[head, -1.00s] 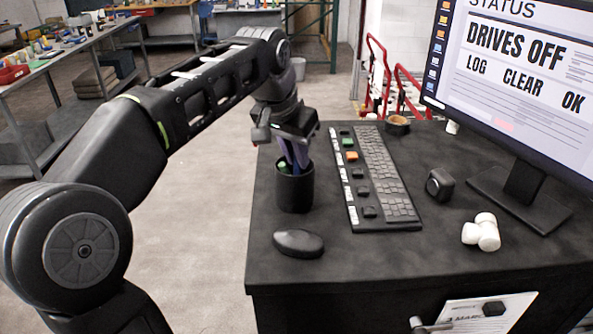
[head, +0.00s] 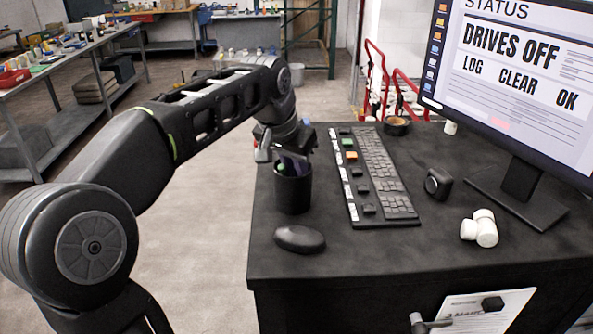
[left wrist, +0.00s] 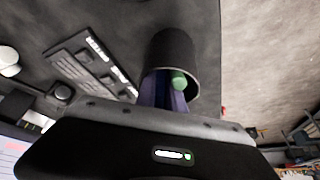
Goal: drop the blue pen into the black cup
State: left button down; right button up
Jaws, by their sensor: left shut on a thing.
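The black cup (head: 293,192) stands upright near the left edge of the dark desk, with a green-ended item (head: 281,168) inside it. My left gripper (head: 293,160) is directly above the cup, pointing down, its tips at or just inside the mouth. It is shut on the blue pen, of which only bluish-purple parts show; pen and fingers are hard to tell apart. In the left wrist view the cup (left wrist: 175,50) opens toward the gripper, and the bluish parts (left wrist: 152,92) reach its mouth beside the green end (left wrist: 179,80). My right gripper is out of view.
A black keyboard (head: 378,175) lies close to the right of the cup, and a black mouse (head: 299,239) lies in front. A small black block (head: 438,184), white cylinders (head: 480,229) and a monitor (head: 515,90) are farther right. The desk's left edge is near the cup.

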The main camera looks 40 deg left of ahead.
pick_arm(q)
jog(key=c, duration=1.4)
grip_release()
jog(key=shift+s+f, duration=0.3)
jog(key=shift+f, duration=0.4)
jog(key=shift+c, duration=0.2)
jog(key=shift+w+r+p, duration=0.15)
jog(key=shift+r+p, duration=0.4)
jog(key=shift+r, duration=0.25)
jog(key=b+v, duration=0.1)
jog(key=v, duration=0.6)
jog(key=shift+r, duration=0.35)
jog(key=shift+w, duration=0.1)
